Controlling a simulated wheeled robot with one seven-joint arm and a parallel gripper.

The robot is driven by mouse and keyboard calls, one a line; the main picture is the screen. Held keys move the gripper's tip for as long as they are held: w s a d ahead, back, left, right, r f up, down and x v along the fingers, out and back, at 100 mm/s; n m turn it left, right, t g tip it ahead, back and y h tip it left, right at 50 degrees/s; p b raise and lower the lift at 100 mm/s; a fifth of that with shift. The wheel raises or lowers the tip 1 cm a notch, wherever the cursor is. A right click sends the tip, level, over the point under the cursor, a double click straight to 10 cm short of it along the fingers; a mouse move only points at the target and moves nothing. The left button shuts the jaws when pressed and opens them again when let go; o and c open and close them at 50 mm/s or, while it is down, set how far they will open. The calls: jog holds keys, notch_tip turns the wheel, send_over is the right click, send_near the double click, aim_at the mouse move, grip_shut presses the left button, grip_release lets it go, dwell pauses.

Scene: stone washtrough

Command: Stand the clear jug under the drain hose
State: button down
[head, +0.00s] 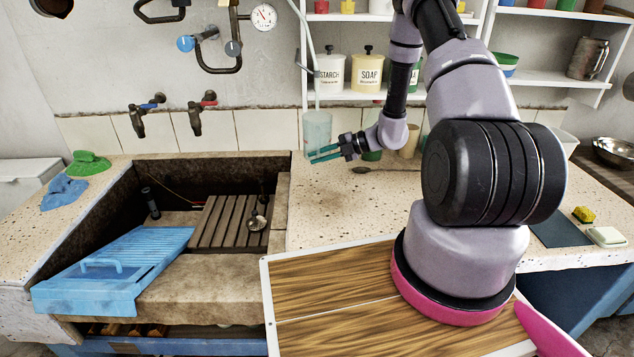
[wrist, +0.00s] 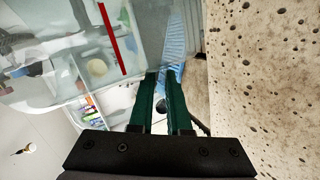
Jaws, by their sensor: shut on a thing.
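The clear jug (head: 317,126) is upright at the back of the counter, just right of the stone trough; its see-through wall fills the upper left of the wrist view (wrist: 60,60), with a red stripe on it. My gripper (head: 318,153) has its green fingers shut on the jug low down, from the right in the head view; the fingers also show in the wrist view (wrist: 161,80). The pale drain hose (head: 309,50) comes down from above and its lower end overlaps the jug's mouth. I cannot tell whether it is inside, or whether the base touches the counter.
The trough (head: 170,270) holds a wooden slatted board (head: 228,222), a ladle and a blue washboard (head: 115,265). Starch and soap canisters (head: 367,72) stand on the shelf behind. A cup (head: 409,143) stands beyond my wrist.

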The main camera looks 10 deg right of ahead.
aim_at(319, 191)
notch_tip(319, 191, down, 10)
jog(key=shift+r, duration=0.2)
dwell(0.3)
jog(key=shift+f, duration=0.2)
jog(key=c, duration=1.2)
grip_release()
jog(key=shift+o, duration=0.2)
